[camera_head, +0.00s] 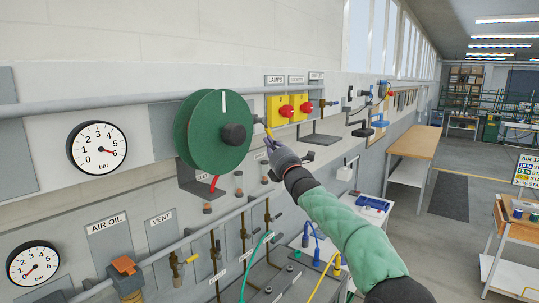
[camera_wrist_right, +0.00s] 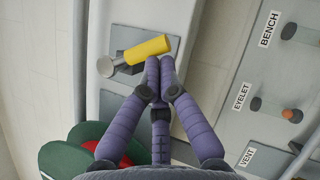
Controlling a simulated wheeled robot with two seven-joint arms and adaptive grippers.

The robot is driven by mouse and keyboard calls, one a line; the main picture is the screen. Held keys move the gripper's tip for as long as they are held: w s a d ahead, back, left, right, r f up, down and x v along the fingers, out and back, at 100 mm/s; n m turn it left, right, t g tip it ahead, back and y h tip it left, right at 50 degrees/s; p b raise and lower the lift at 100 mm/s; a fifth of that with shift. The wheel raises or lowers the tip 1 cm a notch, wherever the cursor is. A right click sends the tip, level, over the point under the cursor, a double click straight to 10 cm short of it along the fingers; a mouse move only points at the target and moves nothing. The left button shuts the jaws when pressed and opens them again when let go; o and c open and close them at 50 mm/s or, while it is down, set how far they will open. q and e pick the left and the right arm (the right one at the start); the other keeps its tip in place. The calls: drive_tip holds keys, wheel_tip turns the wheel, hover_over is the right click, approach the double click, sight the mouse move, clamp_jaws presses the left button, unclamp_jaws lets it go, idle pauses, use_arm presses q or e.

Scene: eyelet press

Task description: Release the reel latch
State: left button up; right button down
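A green reel (camera_head: 212,130) with a dark hub is mounted on the wall bracket. Just right of it, a small yellow handle (camera_head: 268,131) shows at my fingertips; I take it for the latch. In the right wrist view this yellow handle (camera_wrist_right: 148,49) sits on a grey stem over a wall plate. My right gripper (camera_wrist_right: 157,82) has its purple fingers drawn together, tips right beside or touching the handle's lower side, not around it. A red lever (camera_head: 214,183) hangs under the reel. My left gripper is not in view.
Yellow boxes with red knobs (camera_head: 286,110) are right of the reel. Pressure gauges (camera_head: 97,146) are at left. Labelled valves and pipes (camera_head: 175,262) run below. A wooden bench (camera_head: 416,143) stands at right, with open floor beyond.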

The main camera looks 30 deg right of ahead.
use_arm(q)
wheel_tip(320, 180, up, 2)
drive_tip(key=p, duration=0.3)
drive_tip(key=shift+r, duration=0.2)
use_arm(e)
drive_tip(key=w+d+r+n+y, duration=0.1)
drive_tip(key=d+n+y, duration=0.1)
drive_tip(key=n+y, duration=0.3)
drive_tip(key=w+d+r+n+t+y, duration=0.1)
drive_tip(key=d+r+n+y, duration=0.1)
drive_tip(key=n+y, duration=0.3)
drive_tip(key=n, duration=0.4)
drive_tip(key=shift+d+r+n, duration=0.15)
drive_tip(key=shift+d+n, duration=0.2)
drive_tip(key=shift+n, duration=0.05)
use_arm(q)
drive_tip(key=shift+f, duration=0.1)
